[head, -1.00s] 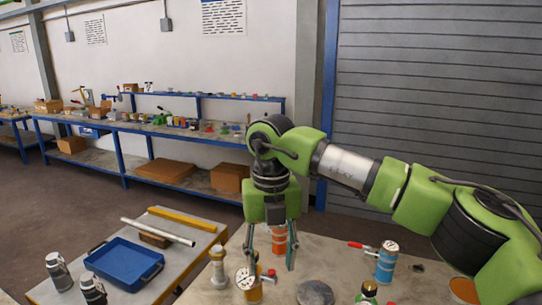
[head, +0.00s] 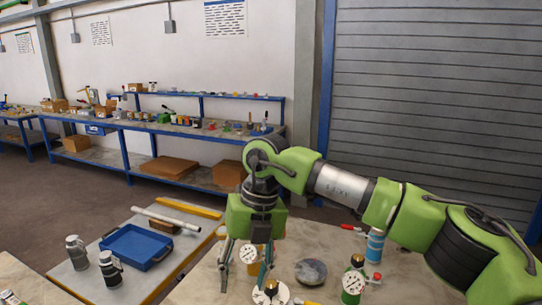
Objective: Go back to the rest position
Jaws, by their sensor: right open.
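My right gripper (head: 244,279) points down over the near table, at the end of my green arm coming in from the right. Its two fingers are apart. A yellow vessel with a white gauge (head: 249,257) shows between the fingers, partly covered by the gripper; I cannot tell whether they touch it. A pale flanged vessel with a brass top (head: 271,293) stands just in front, cut by the bottom edge. My left gripper is not in view.
A green gauged vessel (head: 353,286), a blue vessel (head: 375,246) and a grey disc (head: 311,271) are on the near table, right of my gripper. Blue shelving lines the wall.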

